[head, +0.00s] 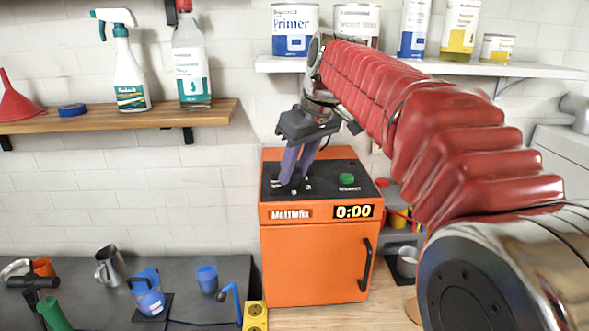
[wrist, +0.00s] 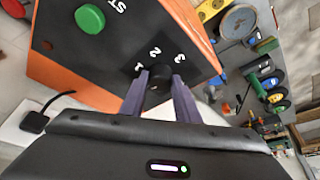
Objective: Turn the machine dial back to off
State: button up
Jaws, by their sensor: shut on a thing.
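The orange machine (head: 305,278) stands on the wooden top, with a black control panel (head: 325,172) on its top. The small black dial (wrist: 160,77) sits between my gripper's fingers in the wrist view, beside the white marks 1, 2 and 3. My gripper (head: 292,182) reaches down onto the panel's left part and is shut on the dial. The fingers hide much of the dial, and I cannot tell which mark it points to. The green start button (head: 347,179) is at the panel's right; it also shows in the wrist view (wrist: 90,18). The display (head: 354,211) reads 0:00.
A wooden shelf (head: 150,118) with bottles is at the left. A white shelf (head: 420,66) with cans is above my arm. A grey bench (head: 190,265) with cups is at lower left. A yellow socket block (head: 255,316) stands left of the machine.

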jog(key=shift+n, duration=0.8)
jog(key=o, duration=1)
jog(key=shift+o, duration=0.2)
jog(key=shift+r, duration=0.1)
jog(key=v, duration=1.3)
jog(key=shift+d+r, duration=0.2)
jog(key=shift+d, duration=0.2)
